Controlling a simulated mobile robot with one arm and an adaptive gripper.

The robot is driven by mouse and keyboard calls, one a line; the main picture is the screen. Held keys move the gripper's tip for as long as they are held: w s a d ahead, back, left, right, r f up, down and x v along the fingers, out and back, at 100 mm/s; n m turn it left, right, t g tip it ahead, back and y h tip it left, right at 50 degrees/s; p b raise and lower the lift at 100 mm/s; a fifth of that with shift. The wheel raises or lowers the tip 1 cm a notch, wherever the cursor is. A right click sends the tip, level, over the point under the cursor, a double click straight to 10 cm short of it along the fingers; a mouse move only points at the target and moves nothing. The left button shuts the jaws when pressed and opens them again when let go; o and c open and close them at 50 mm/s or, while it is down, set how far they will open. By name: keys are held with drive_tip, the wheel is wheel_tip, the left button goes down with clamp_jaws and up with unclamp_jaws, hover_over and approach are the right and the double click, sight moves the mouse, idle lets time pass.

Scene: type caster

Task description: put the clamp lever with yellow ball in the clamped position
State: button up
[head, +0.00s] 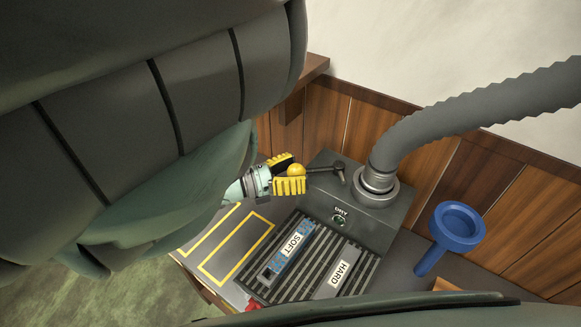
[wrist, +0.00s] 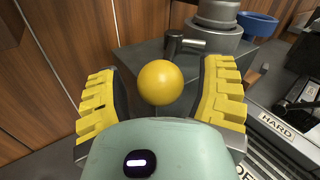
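The yellow ball (head: 296,170) is the end knob of the clamp lever (head: 322,169), a dark rod running right to a pivot on the grey machine box. In the wrist view the ball (wrist: 160,82) sits between the yellow-padded fingers of my gripper (wrist: 160,88), with a visible gap on each side. My gripper (head: 291,172) is open around the ball in the head view. The dark pivot and crossbar (wrist: 178,43) show behind the ball in the wrist view. Most of the lever rod is hidden behind the ball there.
The grey box (head: 335,200) carries a thick ribbed hose (head: 470,110). A blue funnel-like part (head: 457,226) stands at right. Blocks labelled SOFT (head: 294,245) and HARD (head: 342,272) lie on a ribbed tray (head: 318,262). Wood panels (head: 330,118) close off the back.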

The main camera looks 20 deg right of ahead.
drive_tip(key=shift+w+a, duration=0.1)
drive_tip(key=shift+a, duration=3.65)
